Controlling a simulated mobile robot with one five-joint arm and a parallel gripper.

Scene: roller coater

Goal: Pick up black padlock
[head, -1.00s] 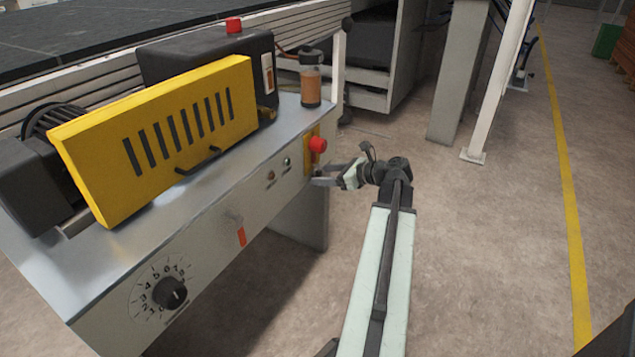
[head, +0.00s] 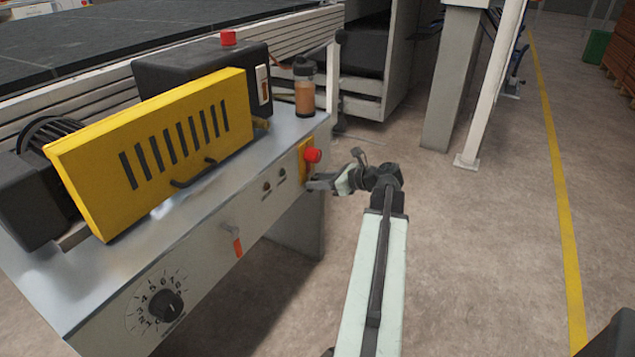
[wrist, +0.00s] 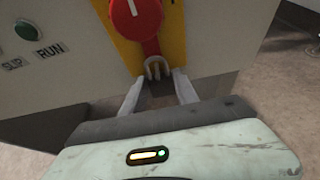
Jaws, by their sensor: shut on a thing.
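The padlock is at the yellow plate below the red knob (wrist: 137,15) in the wrist view. Its grey shackle (wrist: 157,68) shows just beyond my fingertips, and a dark body (wrist: 160,94) shows between the fingers. My gripper (wrist: 158,84) is shut on it, one pale finger on each side. Whether the shackle is still hooked to the plate I cannot tell. In the head view my gripper (head: 312,184) is at the machine's front panel, just below the red knob (head: 313,155). The padlock is too small to make out there.
The machine's grey panel (head: 205,265) carries a dial (head: 166,305) and an orange-tipped lever (head: 237,245). A yellow slotted cover (head: 150,150) and a brown bottle (head: 305,88) are on top. Open floor (head: 480,255) lies to the right, with a white post (head: 490,90) beyond.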

